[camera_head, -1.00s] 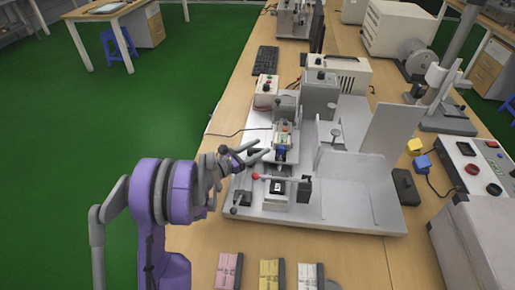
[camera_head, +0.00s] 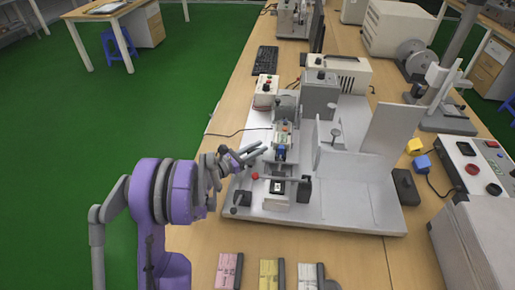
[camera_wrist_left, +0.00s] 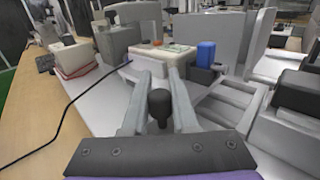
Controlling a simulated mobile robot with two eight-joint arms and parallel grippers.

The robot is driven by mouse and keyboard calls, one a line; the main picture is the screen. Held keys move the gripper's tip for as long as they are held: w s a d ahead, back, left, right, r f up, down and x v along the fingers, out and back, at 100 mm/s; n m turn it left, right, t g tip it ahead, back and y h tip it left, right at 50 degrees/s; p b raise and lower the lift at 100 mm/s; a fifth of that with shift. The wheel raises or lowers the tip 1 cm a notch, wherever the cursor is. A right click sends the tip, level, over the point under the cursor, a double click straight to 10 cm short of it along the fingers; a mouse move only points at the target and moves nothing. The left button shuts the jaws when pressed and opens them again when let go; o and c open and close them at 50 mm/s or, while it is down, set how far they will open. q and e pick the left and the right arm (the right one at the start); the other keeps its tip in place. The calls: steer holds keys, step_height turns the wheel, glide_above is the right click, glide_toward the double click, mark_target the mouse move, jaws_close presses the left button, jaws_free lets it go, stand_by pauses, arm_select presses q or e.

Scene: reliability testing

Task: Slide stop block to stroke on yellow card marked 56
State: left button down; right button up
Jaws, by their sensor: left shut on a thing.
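My left gripper (camera_head: 262,148) reaches in from the left over the machine on the white base plate (camera_head: 345,212). Its fingers are shut on a black knob (camera_wrist_left: 159,104), which stands between them in the left wrist view. I cannot tell whether this knob belongs to the stop block. The yellow card (camera_head: 268,274) lies at the near edge of the table, between a pink card (camera_head: 229,270) and a white card (camera_head: 308,275). The print on the cards is too small to read. The stroke scale cannot be made out. My right gripper is not in view.
A red-tipped lever (camera_head: 255,176) and a black block (camera_head: 304,189) are near my gripper. A blue part (camera_wrist_left: 206,53) stands beyond the fingers. An upright grey panel (camera_head: 392,128) rises at the right. A control box (camera_head: 472,168) stands farther right.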

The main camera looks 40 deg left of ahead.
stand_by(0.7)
arm_select(q)
steer(key=shift+s+d+f+b, duration=0.15)
steer(key=shift+s+b, duration=0.15)
steer(key=shift+b, duration=0.15)
steer(key=shift+r, duration=0.2)
steer(key=c, duration=0.7)
jaws_free()
steer(key=v, duration=1)
steer(key=shift+s, duration=0.4)
